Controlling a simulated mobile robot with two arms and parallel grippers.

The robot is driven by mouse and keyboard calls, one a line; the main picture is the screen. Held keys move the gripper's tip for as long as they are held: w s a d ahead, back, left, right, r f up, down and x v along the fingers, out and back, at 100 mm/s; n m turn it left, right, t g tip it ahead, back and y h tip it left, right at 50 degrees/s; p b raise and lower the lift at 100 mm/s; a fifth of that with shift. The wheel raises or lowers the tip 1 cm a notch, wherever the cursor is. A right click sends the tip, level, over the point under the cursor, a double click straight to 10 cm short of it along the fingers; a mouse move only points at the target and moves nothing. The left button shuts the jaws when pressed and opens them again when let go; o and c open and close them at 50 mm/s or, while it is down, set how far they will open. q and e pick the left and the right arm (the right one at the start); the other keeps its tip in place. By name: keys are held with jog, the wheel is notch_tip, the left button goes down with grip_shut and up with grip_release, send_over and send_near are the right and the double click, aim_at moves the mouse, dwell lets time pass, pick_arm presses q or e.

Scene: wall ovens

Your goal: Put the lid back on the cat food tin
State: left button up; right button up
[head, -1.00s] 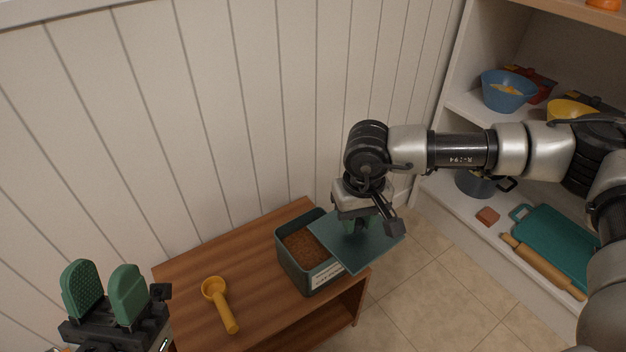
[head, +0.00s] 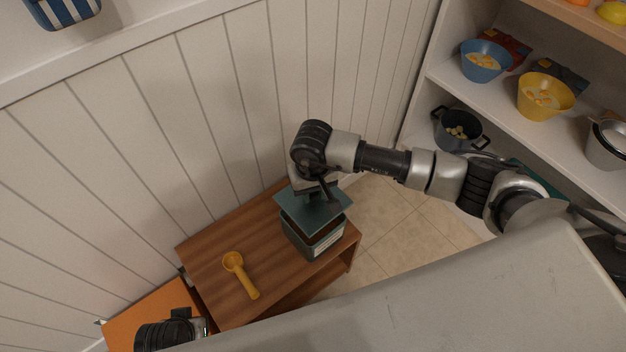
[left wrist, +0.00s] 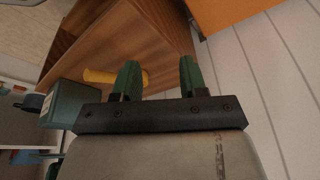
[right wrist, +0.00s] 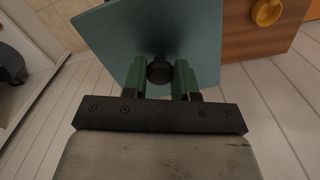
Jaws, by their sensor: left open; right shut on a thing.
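The cat food tin (head: 311,242) is a dark green square box with a pale label, standing on the right end of a small wooden table. The teal square lid (head: 322,213) is above the tin, over much of its opening; a dark strip of the inside shows at the front. I cannot tell whether lid and tin touch. My right gripper (right wrist: 158,82) is shut on the lid's dark knob (right wrist: 160,70), with the lid beyond its fingers. My left gripper (left wrist: 160,78) is open and empty, with the table beyond it; its fingers are out of the head view.
A yellow scoop (head: 240,275) lies on the wooden table (head: 213,250), left of the tin. Shelves at right hold a blue bowl (head: 481,62), a yellow bowl (head: 545,97) and a dark pot (head: 459,131). A panelled wall stands close behind the table.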

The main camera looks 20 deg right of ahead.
aim_at(313, 201)
jog(key=shift+s, duration=0.1)
jog(key=shift+f, duration=0.2)
jog(key=shift+f+b, duration=0.8)
jog(key=shift+f, duration=0.4)
jog(key=shift+f+b, duration=0.9)
jog(key=shift+f, duration=0.35)
pick_arm(q)
jog(key=b+v, duration=0.1)
jog(key=v, duration=0.9)
jog(key=shift+w+a+r, duration=0.15)
jog(key=shift+a+r, duration=0.05)
jog(key=shift+r, duration=0.25)
pick_arm(e)
jog(key=shift+f, duration=0.65)
pick_arm(q)
jog(key=shift+f+b, duration=0.4)
jog(key=shift+b, duration=0.1)
jog(key=shift+w+d+r+t+b, duration=0.1)
jog(key=shift+w+d+t+b, duration=0.1)
jog(key=shift+w+t, duration=0.4)
jog(key=shift+w+d+r+t+b, duration=0.15)
jog(key=shift+w+d+t, duration=0.2)
jog(key=shift+w, duration=0.4)
jog(key=shift+w+d+r+t+b, duration=0.1)
jog(key=shift+w+t+b, duration=0.05)
jog(key=shift+w+t, duration=0.45)
pick_arm(e)
jog(key=shift+f, duration=0.15)
